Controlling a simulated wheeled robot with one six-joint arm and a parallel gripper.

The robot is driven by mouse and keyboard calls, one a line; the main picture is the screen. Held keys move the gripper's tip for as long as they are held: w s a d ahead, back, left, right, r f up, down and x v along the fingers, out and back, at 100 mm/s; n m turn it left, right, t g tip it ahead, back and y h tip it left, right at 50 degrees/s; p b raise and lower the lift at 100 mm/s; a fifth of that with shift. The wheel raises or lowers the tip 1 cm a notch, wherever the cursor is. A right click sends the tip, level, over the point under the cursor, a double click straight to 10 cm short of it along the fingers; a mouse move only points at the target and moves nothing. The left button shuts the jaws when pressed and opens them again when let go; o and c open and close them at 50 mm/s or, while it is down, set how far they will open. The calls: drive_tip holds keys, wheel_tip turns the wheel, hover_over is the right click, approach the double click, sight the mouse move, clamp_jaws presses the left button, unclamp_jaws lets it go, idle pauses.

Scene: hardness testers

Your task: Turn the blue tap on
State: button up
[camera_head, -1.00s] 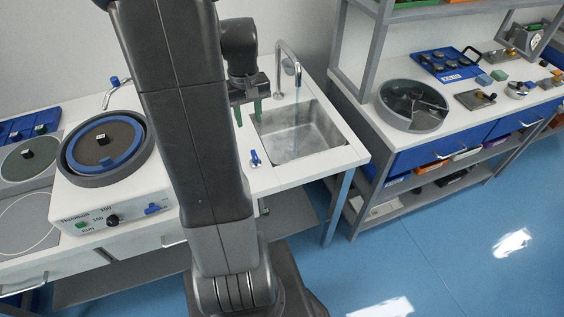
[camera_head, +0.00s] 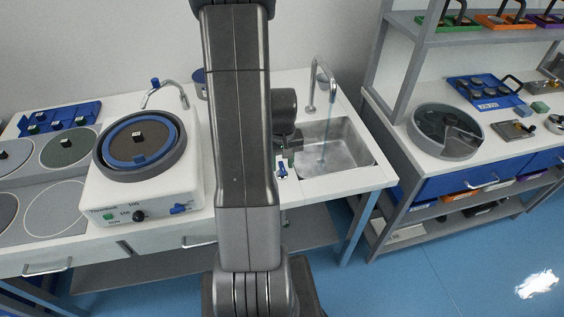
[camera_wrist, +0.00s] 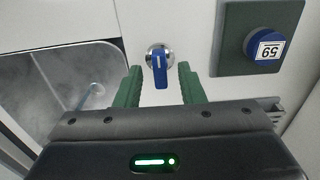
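The blue tap lever (camera_wrist: 160,70) sits on a round chrome base on the white counter, in the upper middle of the wrist view. In the head view the blue tap (camera_head: 282,169) shows at the sink's front left corner, just right of my arm. My gripper (camera_wrist: 159,69) is open, with one green finger on each side of the lever and a gap on both sides. In the head view my fingers are mostly hidden behind my arm. A thin pale stream (camera_head: 323,150) shows below the curved spout (camera_head: 318,66).
The steel sink (camera_head: 347,143) lies right of the tap. A grinding machine (camera_head: 140,190) stands left; a shelf unit (camera_head: 375,62) stands right.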

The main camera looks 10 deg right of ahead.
drive_tip(key=shift+f, duration=0.25)
clamp_jaws()
